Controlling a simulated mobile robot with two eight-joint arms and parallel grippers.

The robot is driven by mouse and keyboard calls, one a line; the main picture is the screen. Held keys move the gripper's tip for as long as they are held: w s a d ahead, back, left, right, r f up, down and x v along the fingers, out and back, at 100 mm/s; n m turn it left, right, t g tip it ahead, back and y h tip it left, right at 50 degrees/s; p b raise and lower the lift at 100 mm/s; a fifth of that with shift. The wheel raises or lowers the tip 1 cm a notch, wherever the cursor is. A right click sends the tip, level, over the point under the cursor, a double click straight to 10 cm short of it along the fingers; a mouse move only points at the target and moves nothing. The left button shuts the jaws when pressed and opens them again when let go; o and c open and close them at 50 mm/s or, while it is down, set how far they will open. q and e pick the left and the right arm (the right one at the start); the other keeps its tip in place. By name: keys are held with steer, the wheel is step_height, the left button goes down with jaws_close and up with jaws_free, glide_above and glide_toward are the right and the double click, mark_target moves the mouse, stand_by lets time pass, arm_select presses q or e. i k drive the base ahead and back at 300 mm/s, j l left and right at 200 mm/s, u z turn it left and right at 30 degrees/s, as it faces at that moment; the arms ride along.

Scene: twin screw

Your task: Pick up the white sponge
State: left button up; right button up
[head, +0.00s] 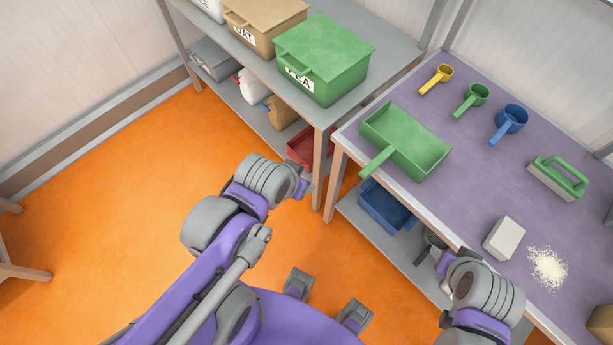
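The white sponge (505,238) is a pale block lying on the purple top of the right-hand table, near its front edge. My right gripper (446,264) is beside the table's front edge, to the left of and below the sponge in the picture, apart from it. My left gripper (300,184) is over the floor near the corner between the two tables, far from the sponge. The wrists hide much of both grippers, so I cannot tell whether either is open or shut.
A pile of white crumbs (547,268) lies right of the sponge. A green-handled brush (558,179), a green dustpan (405,142) and blue (511,119), green (474,97) and yellow (440,76) scoops lie farther back. Purple tabletop is clear behind the sponge.

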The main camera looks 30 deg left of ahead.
mark_target(502, 241)
steer(key=l+z, duration=0.1)
steer(key=z, duration=0.6)
steer(key=l+z, duration=0.2)
steer(key=z, duration=0.2)
steer(key=k, duration=0.05)
